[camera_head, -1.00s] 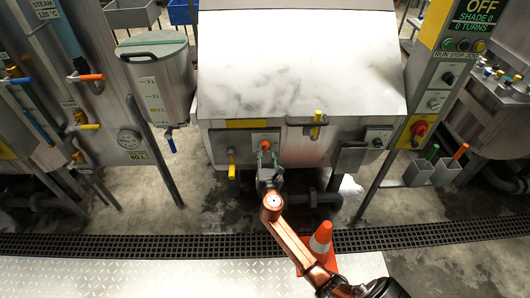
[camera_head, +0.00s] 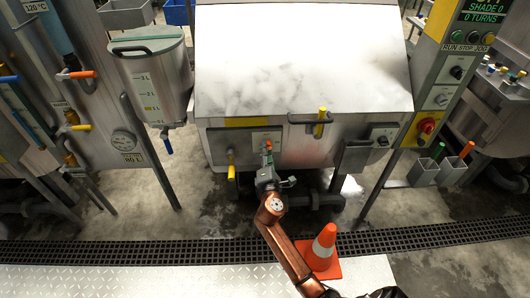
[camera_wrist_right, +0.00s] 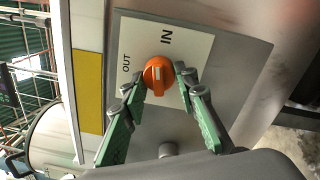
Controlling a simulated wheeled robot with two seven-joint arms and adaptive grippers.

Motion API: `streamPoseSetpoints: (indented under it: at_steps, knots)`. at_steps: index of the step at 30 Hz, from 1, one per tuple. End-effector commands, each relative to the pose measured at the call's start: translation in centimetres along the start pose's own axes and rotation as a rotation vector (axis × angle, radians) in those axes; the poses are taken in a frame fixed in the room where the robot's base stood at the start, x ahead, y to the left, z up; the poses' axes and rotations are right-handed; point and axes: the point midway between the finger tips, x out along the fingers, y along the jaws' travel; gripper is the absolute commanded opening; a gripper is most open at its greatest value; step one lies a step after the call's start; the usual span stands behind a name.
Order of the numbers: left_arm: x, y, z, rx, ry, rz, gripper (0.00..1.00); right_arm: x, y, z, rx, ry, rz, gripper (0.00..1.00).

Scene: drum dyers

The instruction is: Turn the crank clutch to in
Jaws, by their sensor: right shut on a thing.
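The crank clutch is an orange knob (camera_wrist_right: 158,77) on a pale plate (camera_wrist_right: 190,48) marked OUT and IN in the right wrist view. In the head view the knob (camera_head: 267,145) is small, on the front of the big steel drum machine (camera_head: 300,60). My right gripper (camera_wrist_right: 160,79) has its green fingers on either side of the knob and is shut on it. It also shows in the head view (camera_head: 268,160), reaching up to the plate. A pale mark shows on the knob's face, but I cannot tell exactly where it points. My left gripper is out of view.
A yellow-handled lever (camera_head: 231,170) hangs left of the knob, and a yellow handle (camera_head: 320,122) stands to its right. A control post with a red button (camera_head: 427,126) is further right. An orange cone (camera_head: 323,250) stands on the floor beside my right arm.

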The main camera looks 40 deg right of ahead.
Motion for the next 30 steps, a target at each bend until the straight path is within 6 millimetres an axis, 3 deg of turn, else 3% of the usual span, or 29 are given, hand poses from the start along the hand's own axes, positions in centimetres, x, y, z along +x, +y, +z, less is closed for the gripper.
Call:
streamPoseSetpoints:
  at_steps: [6,12,30]
  knots:
    - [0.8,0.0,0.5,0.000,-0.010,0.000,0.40,0.0,-0.1,-0.3,0.137,-0.002,-0.001,0.03]
    - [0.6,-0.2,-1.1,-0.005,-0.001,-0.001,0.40,0.0,0.1,-0.3,0.212,-0.004,-0.002,0.03]
    - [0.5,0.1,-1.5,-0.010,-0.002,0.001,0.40,0.0,0.1,-0.3,0.248,-0.006,-0.002,0.03]
